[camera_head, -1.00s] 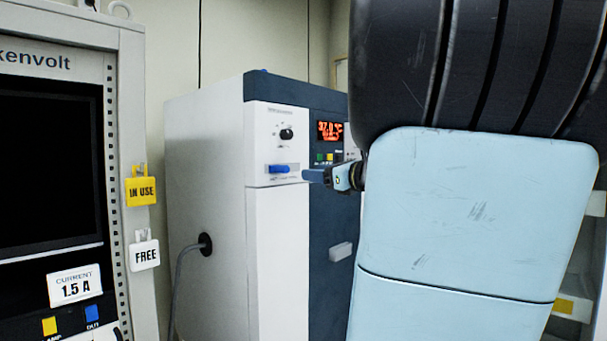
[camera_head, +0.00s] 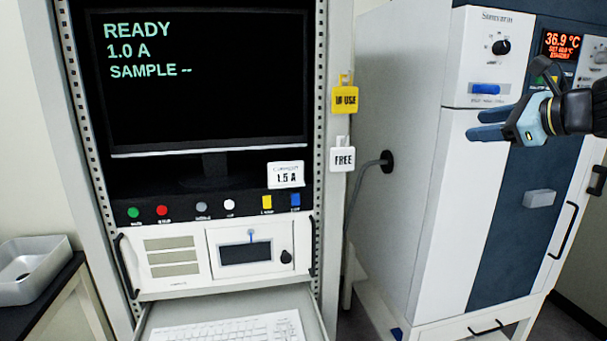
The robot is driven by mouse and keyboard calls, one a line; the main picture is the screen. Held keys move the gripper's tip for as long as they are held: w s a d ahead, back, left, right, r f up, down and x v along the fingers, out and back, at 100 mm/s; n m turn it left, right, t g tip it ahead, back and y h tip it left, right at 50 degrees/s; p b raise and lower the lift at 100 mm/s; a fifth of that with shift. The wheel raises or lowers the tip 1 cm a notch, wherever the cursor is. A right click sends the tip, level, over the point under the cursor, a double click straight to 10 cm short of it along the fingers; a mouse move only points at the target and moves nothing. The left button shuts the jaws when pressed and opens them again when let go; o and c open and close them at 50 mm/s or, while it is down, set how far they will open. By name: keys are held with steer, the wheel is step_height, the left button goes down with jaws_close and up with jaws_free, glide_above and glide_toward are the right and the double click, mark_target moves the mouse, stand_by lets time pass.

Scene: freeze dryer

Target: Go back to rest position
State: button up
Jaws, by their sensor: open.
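My gripper (camera_head: 492,124) is at the right of the head view, in front of the freeze dryer (camera_head: 470,180). Its blue fingers point left and are spread apart, with nothing between them. The arm behind it reaches in from the right edge. The freeze dryer is a white and dark blue cabinet with a black knob (camera_head: 501,47), a blue switch (camera_head: 486,89) and a red display (camera_head: 562,45) reading 36.9 °C. The fingers appear just below the blue switch and apart from it, though the depth gap is hard to judge.
An instrument rack (camera_head: 333,225) stands left of the dryer, with a screen (camera_head: 200,110) reading READY, 1.0 A. A yellow IN USE tag (camera_head: 345,98) and a white FREE tag (camera_head: 342,158) hang on its side. A keyboard (camera_head: 230,328) lies on a pulled-out shelf. A metal sink (camera_head: 32,270) is far left.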

steer(key=s+a+f+n+g+h, duration=0.6)
steer(key=s+a+f+n, duration=0.7)
steer(key=n, duration=1.1)
step_height(320, 180, down, 2)
steer(key=shift+s+a+g, duration=0.25)
steer(key=shift+s+g, duration=0.5)
steer(key=shift+g, duration=0.05)
